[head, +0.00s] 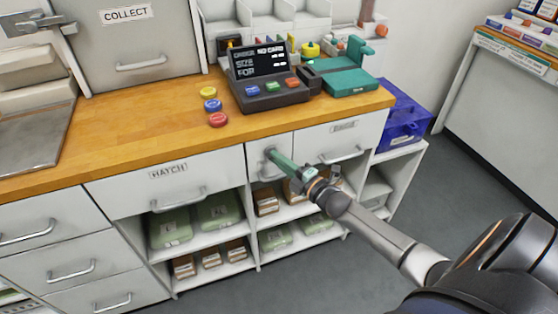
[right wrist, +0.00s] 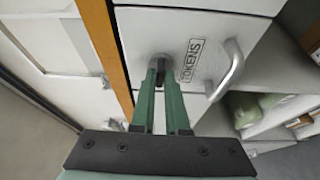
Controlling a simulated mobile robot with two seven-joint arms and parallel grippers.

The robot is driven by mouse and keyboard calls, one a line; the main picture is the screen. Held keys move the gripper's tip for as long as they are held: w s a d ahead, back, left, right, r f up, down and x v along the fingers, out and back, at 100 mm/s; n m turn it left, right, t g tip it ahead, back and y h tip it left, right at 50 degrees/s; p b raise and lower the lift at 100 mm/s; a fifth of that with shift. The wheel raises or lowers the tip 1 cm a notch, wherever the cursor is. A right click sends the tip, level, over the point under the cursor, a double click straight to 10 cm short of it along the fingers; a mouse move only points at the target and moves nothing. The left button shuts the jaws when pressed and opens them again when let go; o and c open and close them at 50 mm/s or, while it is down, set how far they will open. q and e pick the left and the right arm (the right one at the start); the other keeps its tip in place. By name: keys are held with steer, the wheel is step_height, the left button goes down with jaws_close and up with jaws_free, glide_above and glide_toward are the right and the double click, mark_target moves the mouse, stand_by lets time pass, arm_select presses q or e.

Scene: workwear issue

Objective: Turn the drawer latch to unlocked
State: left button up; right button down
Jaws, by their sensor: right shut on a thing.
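The drawer latch (right wrist: 160,64) is a small round metal fitting with a dark middle on the white TOKENS drawer (right wrist: 203,28). My right gripper (right wrist: 162,84) is shut on the latch's middle piece, its two green fingers close together. In the head view, the right gripper (head: 272,156) reaches the narrow drawer front (head: 254,157) just below the counter edge. The fingers cover most of the latch there, and I cannot tell which way it is turned. The TOKENS label (right wrist: 189,61) and the drawer's bar handle (right wrist: 232,70) lie beside the fingers in the right wrist view. My left gripper is not in view.
The wooden counter (head: 150,132) overhangs the drawers and holds a dark terminal (head: 268,92), a teal device (head: 346,80) and several coloured discs (head: 213,105). The HATCH drawer (head: 130,189) is at left. Open shelves (head: 215,238) with packs are below. A blue crate (head: 402,112) stands right.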

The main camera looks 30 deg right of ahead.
arm_select(q)
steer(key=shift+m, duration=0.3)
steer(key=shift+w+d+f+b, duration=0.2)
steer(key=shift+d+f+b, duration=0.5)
steer(key=shift+b, duration=0.75)
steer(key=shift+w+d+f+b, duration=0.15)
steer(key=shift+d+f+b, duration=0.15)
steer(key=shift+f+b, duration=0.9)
arm_select(e)
steer(key=shift+w+a+f+m+t+h, duration=0.15)
steer(key=shift+m+t+h, duration=0.85)
steer(key=shift+m, duration=2.65)
steer(key=shift+s+a+f+m+t+h, duration=0.2)
steer(key=shift+m+h, duration=1.4)
steer(key=shift+m, duration=2)
steer(key=shift+w+a+f+m+t+h, duration=0.15)
steer(key=shift+m+t+h, duration=0.85)
steer(key=shift+m, duration=2.65)
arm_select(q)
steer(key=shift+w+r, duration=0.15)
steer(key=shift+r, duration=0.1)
arm_select(e)
steer(key=shift+m+g+h, duration=0.3)
steer(key=shift+h, duration=0.2)
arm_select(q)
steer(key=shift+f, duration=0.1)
arm_select(e)
steer(key=c, duration=0.9)
jaws_free()
